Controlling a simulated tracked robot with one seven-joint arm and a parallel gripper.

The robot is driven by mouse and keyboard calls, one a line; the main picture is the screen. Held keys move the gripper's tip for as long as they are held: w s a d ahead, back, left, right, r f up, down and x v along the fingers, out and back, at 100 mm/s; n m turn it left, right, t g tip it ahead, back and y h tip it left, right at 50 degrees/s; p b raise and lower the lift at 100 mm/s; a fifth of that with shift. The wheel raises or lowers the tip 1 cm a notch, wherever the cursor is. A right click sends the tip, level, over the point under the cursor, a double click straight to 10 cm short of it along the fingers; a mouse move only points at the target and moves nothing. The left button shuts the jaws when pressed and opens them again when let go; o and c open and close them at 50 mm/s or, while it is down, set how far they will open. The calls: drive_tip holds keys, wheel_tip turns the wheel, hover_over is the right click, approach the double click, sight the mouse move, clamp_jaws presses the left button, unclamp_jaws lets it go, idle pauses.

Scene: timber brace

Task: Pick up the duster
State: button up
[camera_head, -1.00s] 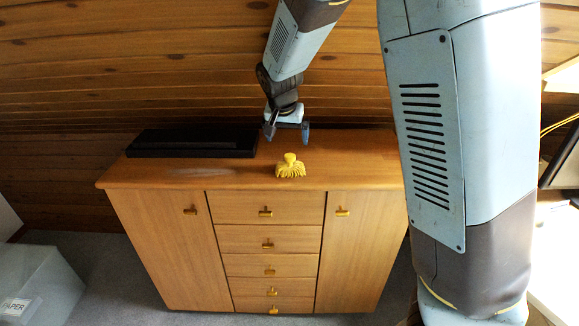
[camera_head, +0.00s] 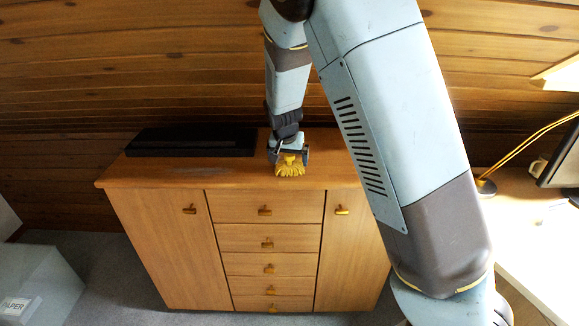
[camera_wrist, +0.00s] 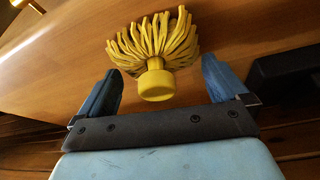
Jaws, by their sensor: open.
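The yellow duster (camera_head: 290,168) sits on the wooden cabinet top (camera_head: 225,177) near its front edge, with strands spread out and a round knob. In the wrist view the duster (camera_wrist: 153,50) lies ahead of and between the two blue fingers, its knob (camera_wrist: 156,84) toward the gripper's base. My gripper (camera_head: 288,155) is open, with a finger on either side of the duster's knob. The gripper also shows in the wrist view (camera_wrist: 162,80), with gaps between the knob and both fingers. In the head view the gripper partly hides the knob.
A long black box (camera_head: 190,141) lies at the back left of the cabinet top. A pale bin (camera_head: 40,285) labelled paper stands on the floor at left. A desk with a yellow lamp (camera_head: 486,186) is at right. A plank wall rises behind the cabinet.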

drive_tip(key=shift+w+f, duration=0.25)
drive_tip(key=shift+f, duration=0.4)
drive_tip(key=c, duration=1)
drive_tip(key=shift+o, duration=0.2)
drive_tip(key=shift+r, duration=0.15)
drive_tip(key=shift+r, duration=0.3)
wheel_tip(320, 180, up, 3)
drive_tip(key=shift+f, duration=0.2)
drive_tip(key=s+d+r, duration=0.4)
drive_tip(key=s+r, duration=0.5)
drive_tip(key=s, duration=0.4)
drive_tip(key=shift+s+r, duration=0.2)
drive_tip(key=shift+r, duration=0.1)
drive_tip(key=shift+d, duration=0.1)
